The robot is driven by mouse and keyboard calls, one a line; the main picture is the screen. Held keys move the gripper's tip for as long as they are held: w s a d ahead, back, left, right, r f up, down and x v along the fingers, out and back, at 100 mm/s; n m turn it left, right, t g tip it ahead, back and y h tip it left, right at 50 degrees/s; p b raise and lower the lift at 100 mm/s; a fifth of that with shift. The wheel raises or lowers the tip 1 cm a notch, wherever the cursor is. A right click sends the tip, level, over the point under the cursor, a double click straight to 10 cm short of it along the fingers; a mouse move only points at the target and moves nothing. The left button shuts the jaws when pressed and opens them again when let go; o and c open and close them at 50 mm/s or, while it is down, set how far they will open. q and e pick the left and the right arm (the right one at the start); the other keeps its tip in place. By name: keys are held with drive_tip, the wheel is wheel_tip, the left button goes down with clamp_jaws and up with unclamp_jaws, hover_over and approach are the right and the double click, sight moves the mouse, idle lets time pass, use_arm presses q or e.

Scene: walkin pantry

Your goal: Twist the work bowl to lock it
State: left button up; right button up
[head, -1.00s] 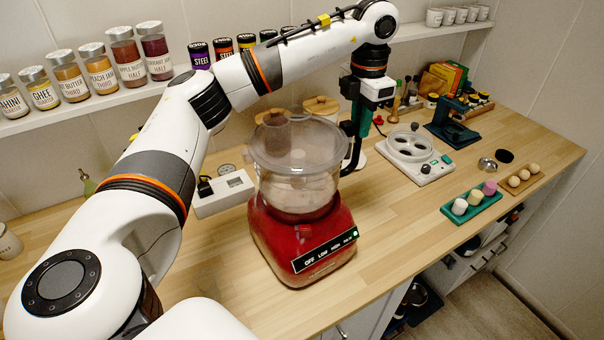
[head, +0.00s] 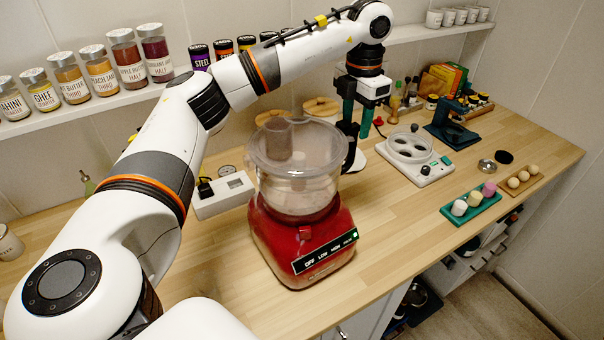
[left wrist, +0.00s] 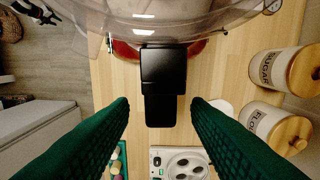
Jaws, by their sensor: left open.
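The clear work bowl (head: 300,190) stands upright on the red food processor base (head: 300,245), with a clear lid and feed tube (head: 279,138) on top. Its black handle (left wrist: 163,85) shows in the left wrist view, pointing toward the gripper. My left gripper (head: 357,132) is open at the bowl's right rear side. In the left wrist view the two green fingers (left wrist: 160,104) stand on either side of the handle's end, with gaps between. The head view partly hides the handle. My right gripper is out of view.
A white switch box (head: 224,194) is behind left. Sugar (left wrist: 280,70) and flour (left wrist: 272,125) canisters stand near the gripper. The front counter is clear.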

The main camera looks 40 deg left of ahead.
use_arm(q)
drive_tip(key=shift+r+p, duration=2.8)
drive_tip(key=shift+r, duration=0.95)
drive_tip(key=shift+f, duration=0.15)
